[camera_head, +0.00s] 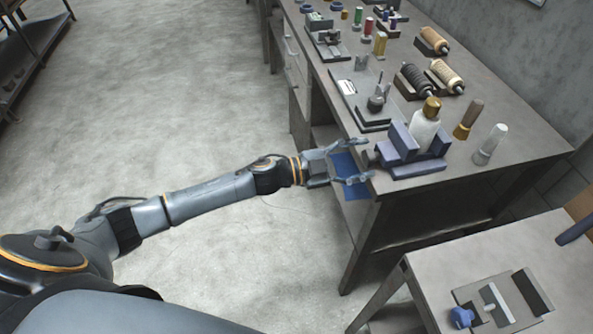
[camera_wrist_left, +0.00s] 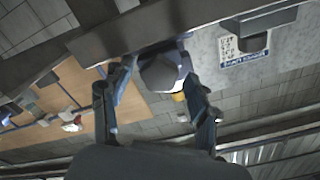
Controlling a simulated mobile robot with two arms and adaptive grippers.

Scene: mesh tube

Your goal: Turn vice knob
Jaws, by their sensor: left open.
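A blue-violet vice (camera_head: 412,152) stands at the front edge of the long workbench. A white bottle with a gold cap (camera_head: 424,124) stands upright at its jaws. The vice's grey knob (camera_head: 369,158) sticks out to the left, past the bench edge. My left gripper (camera_head: 363,160) is open, with one finger on each side of the knob. In the left wrist view, the round knob (camera_wrist_left: 162,73) sits between the spread fingertips (camera_wrist_left: 158,78). I cannot tell whether either finger touches it. My right gripper is not in view.
The workbench (camera_head: 535,148) holds a grey tray (camera_head: 350,92), wound spools (camera_head: 447,75) and two upright handled pieces (camera_head: 489,145) behind the vice. A smaller table (camera_head: 430,275) at lower right carries another vice with a blue knob (camera_head: 462,317).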

